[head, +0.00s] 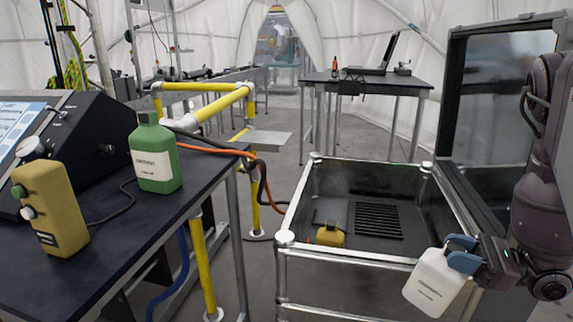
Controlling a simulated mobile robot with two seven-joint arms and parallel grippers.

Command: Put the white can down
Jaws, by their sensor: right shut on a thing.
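A white can (436,283) with a small printed label hangs tilted at the lower right of the head view. My right gripper (464,254) is shut on the top of the can, with its blue fingers around the neck. The can is in front of the near right corner of an open metal-framed bin (352,252), and I cannot tell whether it touches the frame. My left gripper is not in view.
A yellow can (331,235) sits inside the bin beside a black slotted grate (378,220). Yellow rails (222,108) and cables run between table and bin.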

